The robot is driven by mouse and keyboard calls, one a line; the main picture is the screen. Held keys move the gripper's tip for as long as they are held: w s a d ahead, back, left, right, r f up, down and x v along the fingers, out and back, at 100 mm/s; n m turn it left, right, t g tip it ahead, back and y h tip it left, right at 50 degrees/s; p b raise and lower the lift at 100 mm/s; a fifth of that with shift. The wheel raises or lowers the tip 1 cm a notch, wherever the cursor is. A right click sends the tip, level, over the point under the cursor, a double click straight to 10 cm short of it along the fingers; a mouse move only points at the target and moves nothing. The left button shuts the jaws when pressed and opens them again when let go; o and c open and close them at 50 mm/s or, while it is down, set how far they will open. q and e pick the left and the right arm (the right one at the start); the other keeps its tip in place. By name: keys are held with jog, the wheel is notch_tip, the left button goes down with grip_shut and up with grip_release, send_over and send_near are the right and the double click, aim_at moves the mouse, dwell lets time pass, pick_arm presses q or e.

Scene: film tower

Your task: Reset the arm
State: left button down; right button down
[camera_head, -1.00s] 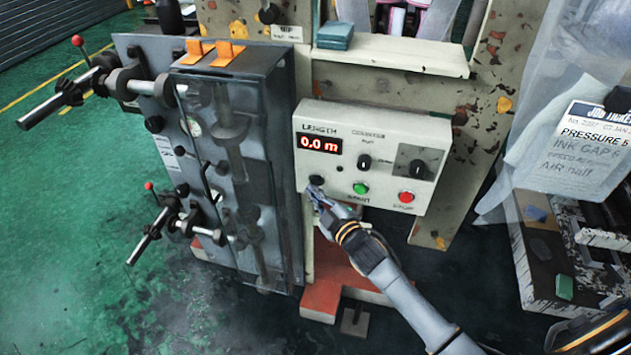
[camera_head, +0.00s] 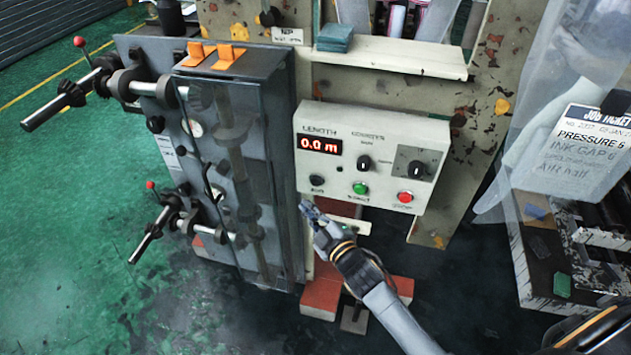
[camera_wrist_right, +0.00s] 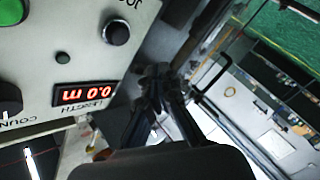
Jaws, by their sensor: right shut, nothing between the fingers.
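My right arm comes in from the lower right in the head view. Its gripper (camera_head: 309,208) is shut and empty, just below the lower left corner of the counter box (camera_head: 425,160). The box carries a red display (camera_head: 319,145) reading 0.0 m, a black button (camera_head: 317,182), a green button (camera_head: 360,188), a red button (camera_head: 405,197) and two black knobs. In the right wrist view the closed fingers (camera_wrist_right: 155,80) are beside the box, apart from the black button (camera_wrist_right: 117,32) and the display (camera_wrist_right: 84,93). My left gripper is not in view.
A grey cabinet (camera_head: 275,130) with protruding shafts and orange switches stands left of the gripper. Reddish blocks (camera_head: 320,298) lie on the floor below. A cream shelf (camera_head: 400,57) with teal pads is above. Open green floor (camera_head: 60,200) lies at left.

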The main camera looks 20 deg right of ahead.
dwell(0.4)
jog(key=s+d+f+m+g+h, duration=0.15)
jog(key=s+f, duration=0.35)
jog(key=f, duration=0.5)
jog(key=s+d+f+m+g, duration=0.1)
jog(key=s+f+m+g, duration=0.3)
jog(key=f, duration=0.6)
jog(key=s+d+f+n+g+h, duration=0.1)
jog(key=s+f+g, duration=0.1)
jog(key=s+f, duration=0.6)
jog(key=s+d+f+m+g, duration=0.1)
jog(key=s+f+g, duration=0.1)
jog(key=s+f, duration=0.4)
jog(key=s+d+f+m+g, duration=0.1)
jog(key=s+f, duration=0.5)
jog(key=s, duration=0.9)
jog(key=s+d+f+m+g+h, duration=0.1)
jog(key=s+f+m+g, duration=0.2)
jog(key=s, duration=0.7)
notch_tip(320, 180, down, 4)
jog(key=shift+s+d+g, duration=0.15)
jog(key=shift+s+g, duration=0.25)
jog(key=shift+g, duration=0.75)
